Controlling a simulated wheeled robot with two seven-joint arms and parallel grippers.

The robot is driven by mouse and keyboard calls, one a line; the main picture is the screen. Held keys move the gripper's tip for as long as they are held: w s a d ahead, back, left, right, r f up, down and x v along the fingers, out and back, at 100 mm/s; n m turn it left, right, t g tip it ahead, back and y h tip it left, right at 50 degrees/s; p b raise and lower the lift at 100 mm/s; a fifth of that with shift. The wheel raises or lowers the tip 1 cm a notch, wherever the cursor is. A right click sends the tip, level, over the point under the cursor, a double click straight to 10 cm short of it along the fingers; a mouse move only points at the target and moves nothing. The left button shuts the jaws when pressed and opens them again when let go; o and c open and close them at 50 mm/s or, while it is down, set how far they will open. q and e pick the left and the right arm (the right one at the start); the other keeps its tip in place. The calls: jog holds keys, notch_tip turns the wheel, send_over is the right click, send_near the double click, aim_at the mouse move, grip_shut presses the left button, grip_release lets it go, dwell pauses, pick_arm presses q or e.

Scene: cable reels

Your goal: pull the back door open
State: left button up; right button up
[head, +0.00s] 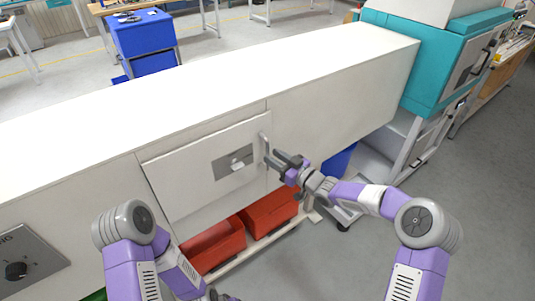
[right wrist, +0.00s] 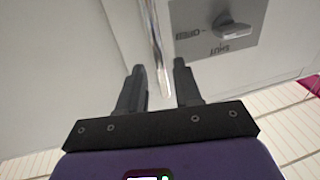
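The door (head: 190,175) is a white panel in the front of the long white cabinet, with a grey plate and knob (head: 237,162) on it. I cannot tell whether it stands slightly ajar. Its upright metal bar handle (head: 265,150) is at the door's right edge and also shows in the right wrist view (right wrist: 157,45). My right gripper (head: 282,162) is at the handle. In the right wrist view its fingers (right wrist: 160,85) are apart, with the bar between them and visible gaps beside it. My left gripper (head: 218,295) is low at the bottom edge, mostly cut off.
Red bins (head: 214,246) stand on a low shelf under the door. A dial panel (head: 25,260) is at the cabinet's left. A teal machine (head: 440,60) stands at the right end, with a small trolley (head: 345,212) nearby. The grey floor at right is clear.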

aim_at(267, 153)
jog(key=shift+x, duration=1.8)
grip_shut()
